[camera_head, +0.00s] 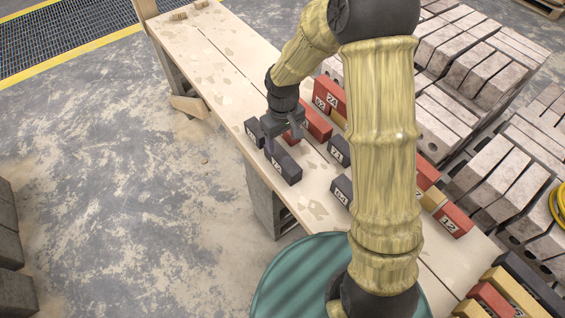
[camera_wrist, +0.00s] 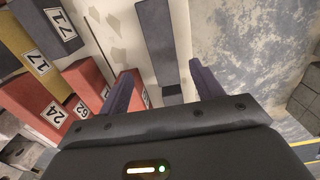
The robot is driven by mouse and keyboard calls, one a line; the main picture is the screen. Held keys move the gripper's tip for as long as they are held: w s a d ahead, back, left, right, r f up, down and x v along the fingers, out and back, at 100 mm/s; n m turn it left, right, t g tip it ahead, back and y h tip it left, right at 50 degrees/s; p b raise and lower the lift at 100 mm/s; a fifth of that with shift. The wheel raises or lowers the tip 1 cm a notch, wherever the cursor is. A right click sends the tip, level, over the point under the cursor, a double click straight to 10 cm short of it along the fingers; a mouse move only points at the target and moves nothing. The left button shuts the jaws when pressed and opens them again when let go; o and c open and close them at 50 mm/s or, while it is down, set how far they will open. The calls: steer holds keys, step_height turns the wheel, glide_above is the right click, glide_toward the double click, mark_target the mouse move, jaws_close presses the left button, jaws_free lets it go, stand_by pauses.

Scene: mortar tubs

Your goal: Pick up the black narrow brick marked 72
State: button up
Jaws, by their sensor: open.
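My gripper (camera_head: 282,138) is open and empty, pointing down over the light plank table. A black narrow brick (camera_head: 286,168) lies just in front of it. In the wrist view this brick (camera_wrist: 157,45) stretches away beyond the gap between the fingertips (camera_wrist: 163,80). Its label is too small to read in the head view and hidden in the wrist view, so I cannot confirm 72. Another black brick (camera_head: 254,131) lies just left of my gripper; a dark end (camera_wrist: 172,96) shows between the fingers in the wrist view.
Black bricks marked 71 (camera_head: 339,151) and 64 (camera_head: 342,190) lie to the right. Red bricks marked 24 (camera_head: 331,94) and 12 (camera_head: 451,221) stand along the far side. My arm covers part of the table. The table's left end (camera_head: 190,55) is mostly clear.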

mark_target(282, 157)
step_height(282, 157, down, 5)
steer(key=shift+f+b, duration=0.15)
steer(key=shift+b, duration=0.2)
steer(key=f, duration=0.2)
steer(key=f+b, duration=0.1)
steer(key=f, duration=0.1)
steer(key=shift+s+a, duration=0.1)
steer(key=shift+s, duration=0.25)
steer(key=shift+f, duration=0.6)
steer(key=shift+r, duration=0.1)
jaws_close()
